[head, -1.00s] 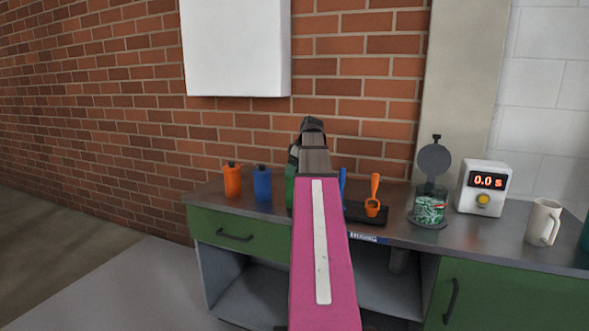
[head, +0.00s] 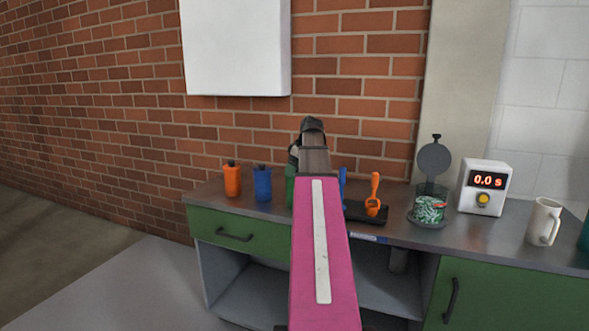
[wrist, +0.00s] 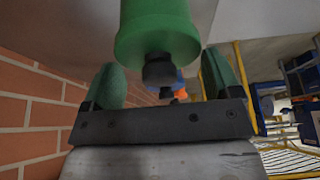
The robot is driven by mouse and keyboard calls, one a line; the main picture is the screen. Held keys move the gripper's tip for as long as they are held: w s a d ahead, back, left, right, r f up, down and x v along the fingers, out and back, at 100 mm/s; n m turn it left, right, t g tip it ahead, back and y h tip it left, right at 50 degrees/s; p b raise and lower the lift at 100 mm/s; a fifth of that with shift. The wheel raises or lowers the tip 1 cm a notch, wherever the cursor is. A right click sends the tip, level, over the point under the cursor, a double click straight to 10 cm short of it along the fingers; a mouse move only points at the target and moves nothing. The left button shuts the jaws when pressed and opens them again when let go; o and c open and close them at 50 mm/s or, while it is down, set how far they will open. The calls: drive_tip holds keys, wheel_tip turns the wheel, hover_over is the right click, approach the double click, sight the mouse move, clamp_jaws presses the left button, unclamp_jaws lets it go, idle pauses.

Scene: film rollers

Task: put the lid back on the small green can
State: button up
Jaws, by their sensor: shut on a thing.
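The small green can (head: 290,187) stands on the worktop, partly hidden behind my pink arm in the head view. In the wrist view, which looks upside down, the green can (wrist: 158,30) fills the top middle, with a dark lid (wrist: 160,71) at its end. My gripper (wrist: 165,82) has one green finger on each side of this lid and is shut on it; the contact itself is not clear. The lid is in line with the can and looks close against it. Whether it is fully seated cannot be told.
A blue can (head: 263,184) and an orange can (head: 232,181) stand to the left. A brick wall is close behind.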

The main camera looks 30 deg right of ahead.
idle(0.3)
drive_tip(key=o, duration=0.8)
drive_tip(key=shift+c, duration=0.2)
drive_tip(key=shift+r, duration=0.1)
drive_tip(key=shift+r, duration=3.35)
clamp_jaws()
drive_tip(key=shift+f, duration=2.45)
